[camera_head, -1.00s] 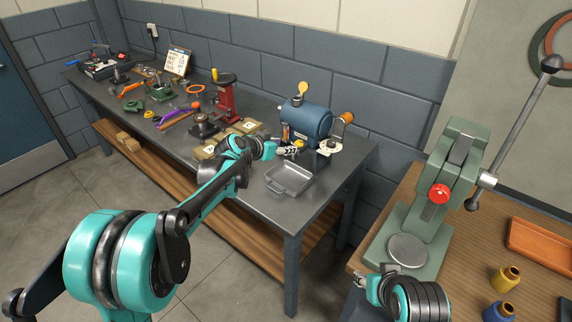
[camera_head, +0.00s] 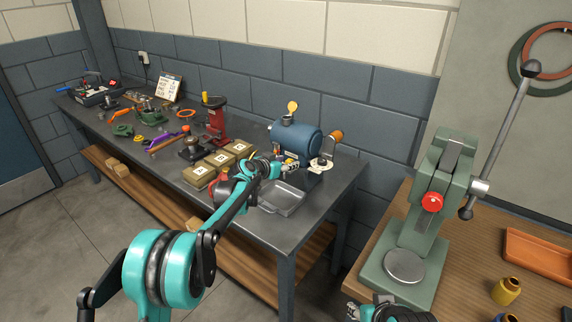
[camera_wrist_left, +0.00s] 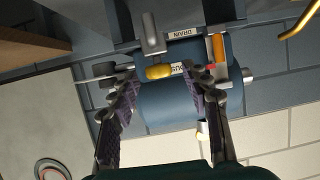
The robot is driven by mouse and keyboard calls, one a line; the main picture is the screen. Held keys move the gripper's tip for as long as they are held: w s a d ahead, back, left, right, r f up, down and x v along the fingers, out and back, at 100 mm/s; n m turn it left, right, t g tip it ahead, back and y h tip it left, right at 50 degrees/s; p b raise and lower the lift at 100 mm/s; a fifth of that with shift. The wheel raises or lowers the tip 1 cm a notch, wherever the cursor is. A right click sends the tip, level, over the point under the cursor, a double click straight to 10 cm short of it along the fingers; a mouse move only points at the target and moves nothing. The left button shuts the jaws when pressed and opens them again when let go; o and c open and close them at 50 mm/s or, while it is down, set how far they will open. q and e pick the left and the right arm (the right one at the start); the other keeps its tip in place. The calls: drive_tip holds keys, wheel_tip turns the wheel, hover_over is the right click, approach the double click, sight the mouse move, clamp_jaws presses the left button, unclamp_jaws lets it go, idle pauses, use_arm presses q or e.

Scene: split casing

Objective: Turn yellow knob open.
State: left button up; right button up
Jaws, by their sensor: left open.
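A blue tank (camera_head: 297,141) stands at the right end of the grey workbench and also fills the middle of the left wrist view (camera_wrist_left: 180,105). In that view, a yellow knob (camera_wrist_left: 158,71) sticks out beside a partly hidden label reading "DUS". My left gripper (camera_wrist_left: 160,78) is open, one finger on each side of the knob, with a gap to each. It shows in the head view in front of the tank (camera_head: 290,164). I cannot tell the knob from the gripper there. My right gripper (camera_head: 352,310) is at the bottom edge, small and partly cut off.
An orange-yellow handle (camera_wrist_left: 218,47) and a "DRAIN" label (camera_wrist_left: 184,34) are close to the left fingers. A grey metal tray (camera_head: 283,199) lies below the gripper. Several labelled boxes (camera_head: 199,173) stand to the left. A green press (camera_head: 420,220) stands on the wooden table.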

use_arm(q)
clamp_jaws()
